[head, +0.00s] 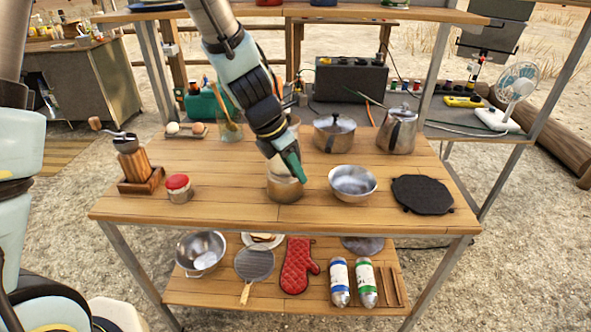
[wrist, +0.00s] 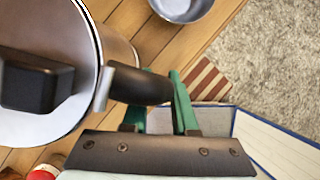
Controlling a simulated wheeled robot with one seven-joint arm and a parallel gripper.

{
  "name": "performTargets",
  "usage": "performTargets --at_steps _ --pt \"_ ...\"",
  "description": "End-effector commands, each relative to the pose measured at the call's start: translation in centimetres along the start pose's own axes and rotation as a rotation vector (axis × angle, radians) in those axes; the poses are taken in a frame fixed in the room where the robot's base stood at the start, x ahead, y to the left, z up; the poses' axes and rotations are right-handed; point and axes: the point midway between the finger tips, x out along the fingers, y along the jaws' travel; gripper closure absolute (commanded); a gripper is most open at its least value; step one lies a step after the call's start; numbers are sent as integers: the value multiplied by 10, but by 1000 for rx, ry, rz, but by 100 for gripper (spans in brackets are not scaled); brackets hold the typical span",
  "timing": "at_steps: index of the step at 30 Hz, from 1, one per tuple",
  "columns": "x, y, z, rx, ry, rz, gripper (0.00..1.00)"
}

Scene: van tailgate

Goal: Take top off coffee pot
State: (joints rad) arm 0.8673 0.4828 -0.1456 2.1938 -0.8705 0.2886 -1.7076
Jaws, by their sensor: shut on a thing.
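A silver metal pot (head: 285,189), which I take as the coffee pot, stands upright near the middle of the table. In the wrist view its round lid (wrist: 45,125) is on, with a square black knob (wrist: 37,82) on top. A black handle (wrist: 140,86) sticks out from its side. My gripper (head: 297,178) comes down over the pot from above and hides much of it. In the wrist view my gripper (wrist: 172,105) is shut on the black handle, beside the lid and apart from the knob.
A steel bowl (head: 352,182) stands close to the right, with a black trivet (head: 422,195) beyond. A lidded saucepan (head: 334,133) and a tall metal pot (head: 397,130) stand behind. A red-lidded jar (head: 178,188) and a grinder (head: 133,160) are left. The front table strip is clear.

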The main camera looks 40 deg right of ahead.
Motion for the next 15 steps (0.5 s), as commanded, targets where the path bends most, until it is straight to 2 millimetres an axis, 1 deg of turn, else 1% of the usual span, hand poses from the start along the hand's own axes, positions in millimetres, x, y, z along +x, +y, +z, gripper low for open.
performTargets --at_steps 1,15 --pt "-4 0 2 0 -1 1 100" --pt "-18 -1 8 1 -1 1 100"
